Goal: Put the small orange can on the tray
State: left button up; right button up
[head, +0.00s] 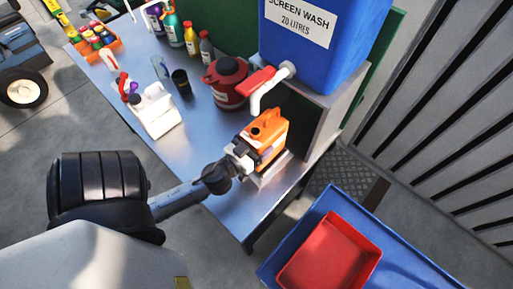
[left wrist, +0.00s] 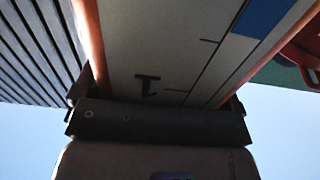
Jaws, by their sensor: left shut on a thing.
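The small orange can (head: 270,127) is at the right end of the metal bench, just below and right of the white spout of the blue screen wash container. My left gripper (head: 256,156) is shut on its near side. In the left wrist view the can's pale side (left wrist: 165,60), with a level mark and orange edges, fills the middle, close to the gripper's dark body. I cannot tell whether the can touches the grey plate (head: 272,173) under it. The red tray (head: 327,256) is empty, at the lower right. My right gripper is not in view.
The blue screen wash container (head: 318,45) with a red-handled tap (head: 262,80) stands behind the can. A red can (head: 228,82), a white jug (head: 155,110) and several bottles are on the bench (head: 190,150). The tray sits on a blue surface (head: 400,260), across a floor gap.

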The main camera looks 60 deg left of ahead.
pick_arm(q)
jog(key=shift+f+b, duration=0.5)
jog(key=shift+f, duration=1.05)
jog(key=shift+f, duration=0.2)
jog(key=o, duration=1)
jog(key=shift+o, duration=0.2)
